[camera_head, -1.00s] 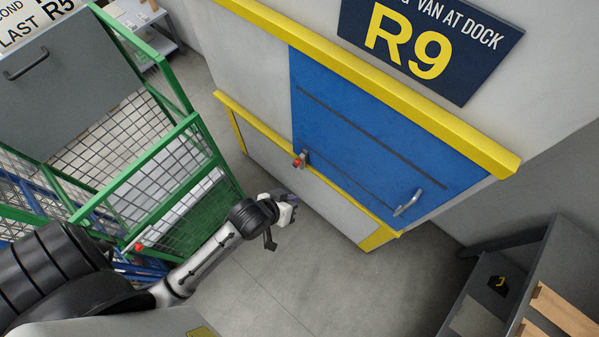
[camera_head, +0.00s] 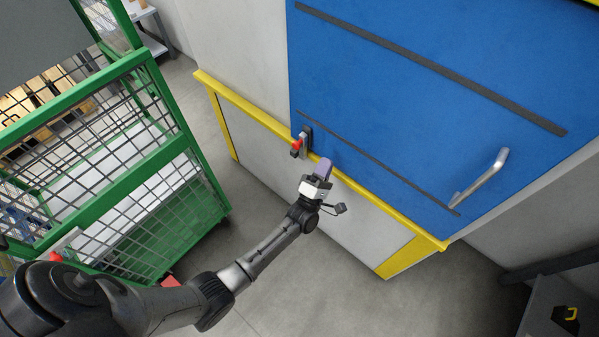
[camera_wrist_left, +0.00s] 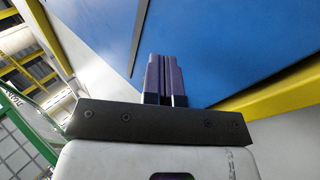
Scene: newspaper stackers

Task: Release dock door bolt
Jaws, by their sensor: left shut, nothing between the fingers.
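The blue dock door (camera_head: 420,90) fills the upper right of the head view, with dark strips across it and a silver handle (camera_head: 480,178) at its lower right. The bolt (camera_head: 301,143), a small metal piece with a red part on a dark plate, sits at the door's lower left edge. My left gripper (camera_head: 322,168) is just below and right of the bolt, apart from it in the picture. Its purple fingers (camera_wrist_left: 164,77) are together and empty in the left wrist view, in front of the blue door (camera_wrist_left: 220,40). The bolt cannot be made out there. My right gripper is out of view.
A yellow rail (camera_head: 262,117) runs along the door's lower edge. A green mesh cage trolley (camera_head: 150,150) stands at the left. A dark grey stand (camera_head: 550,305) is at the lower right. Bare floor lies between the trolley and the dock wall.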

